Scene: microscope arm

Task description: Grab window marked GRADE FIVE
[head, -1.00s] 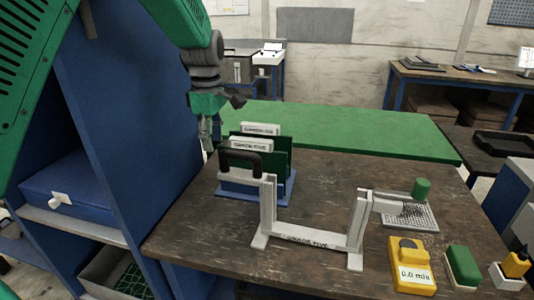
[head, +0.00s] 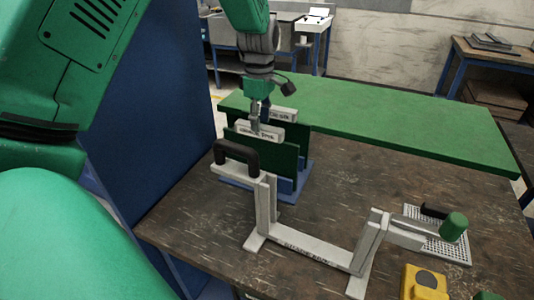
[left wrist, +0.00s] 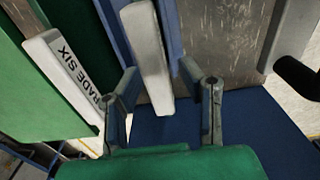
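Two dark green windows with white top bars stand upright in a blue rack (head: 237,184) on the wooden table. The front window's bar (head: 259,133) has a blurred label that looks like GRADE FIVE; the rear bar (head: 283,115) reads like GRADE SIX, clearer in the left wrist view (left wrist: 68,80). My left gripper (head: 259,122) is at the front bar from above. In the left wrist view its fingers (left wrist: 160,75) are apart, one on each side of a white bar (left wrist: 147,52); contact cannot be told. My right gripper is not in view.
A white frame (head: 308,250) with a black handle (head: 236,153) and a green knob (head: 454,227) stands in front of the rack. A yellow device (head: 425,284) is at front right. A green board (head: 400,125) lies behind; a blue panel (head: 165,110) rises left.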

